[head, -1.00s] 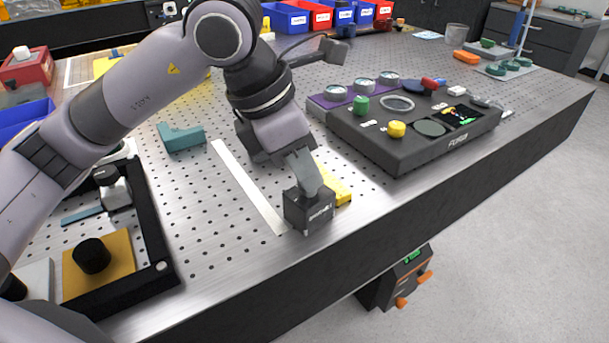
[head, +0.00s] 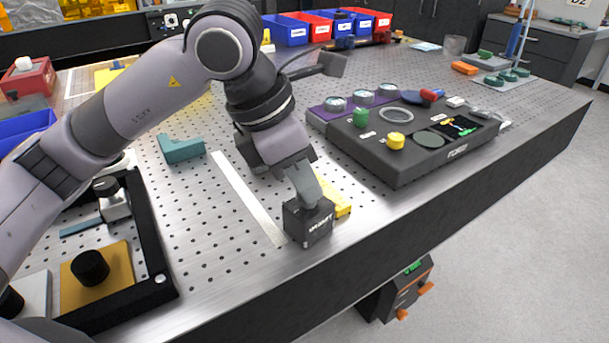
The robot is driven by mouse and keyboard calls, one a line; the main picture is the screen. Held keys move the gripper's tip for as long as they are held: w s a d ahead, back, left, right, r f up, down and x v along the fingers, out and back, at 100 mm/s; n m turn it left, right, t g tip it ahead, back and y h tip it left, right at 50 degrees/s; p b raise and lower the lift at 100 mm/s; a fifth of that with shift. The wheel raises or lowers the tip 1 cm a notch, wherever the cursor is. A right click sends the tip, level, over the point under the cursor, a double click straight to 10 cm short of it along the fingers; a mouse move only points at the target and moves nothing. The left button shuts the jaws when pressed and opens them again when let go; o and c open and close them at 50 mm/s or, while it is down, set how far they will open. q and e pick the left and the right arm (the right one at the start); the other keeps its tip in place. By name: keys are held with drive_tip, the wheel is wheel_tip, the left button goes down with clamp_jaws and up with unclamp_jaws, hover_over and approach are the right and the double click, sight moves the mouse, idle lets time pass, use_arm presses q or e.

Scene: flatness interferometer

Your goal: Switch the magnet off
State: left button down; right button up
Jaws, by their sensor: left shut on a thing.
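The magnet (head: 308,224) is a small black block with white lettering on its front. It stands on the perforated metal table near the front edge, in the middle of the head view. My left gripper (head: 307,196) reaches down from above and is shut on the top of the magnet. The grey finger hides the part that it grips, so I cannot see a knob or switch position. My right gripper is out of view.
A yellow piece (head: 334,196) lies close behind the magnet, and a pale strip (head: 247,198) lies to its left. A dark console (head: 385,165) with coloured knobs stands to the right. A teal block (head: 181,148) is farther left. The table edge is close in front.

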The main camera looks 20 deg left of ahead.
use_arm(q)
drive_tip(key=shift+r, duration=0.15)
drive_tip(key=c, duration=1.2)
unclamp_jaws()
drive_tip(key=v, duration=0.7)
drive_tip(key=shift+s, duration=0.1)
